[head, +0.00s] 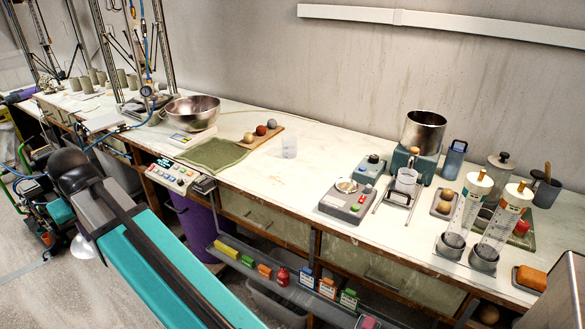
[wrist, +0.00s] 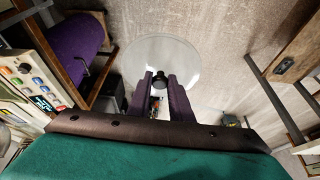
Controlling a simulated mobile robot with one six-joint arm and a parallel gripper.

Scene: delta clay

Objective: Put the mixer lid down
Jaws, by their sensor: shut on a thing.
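The mixer lid (wrist: 140,52) is a clear round disc with a dark knob, seen from above in the wrist view. My gripper (wrist: 160,82) is shut on its knob, and the lid hangs out over the floor, off the bench. In the head view a pale rounded edge shows beneath my arm and is probably the lid (head: 84,250); my gripper is hidden there behind my arm. The likely mixer, a steel pot (head: 424,132) on a teal base (head: 413,161), stands uncovered at the back right of the bench.
The long white bench (head: 270,180) has clear room in its middle. A steel bowl (head: 190,112), a green mat (head: 213,155) and a board with balls (head: 262,135) stand left of it. Tubes (head: 468,205) and a scale (head: 345,201) crowd the right. A control panel (head: 175,175) juts from the front edge.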

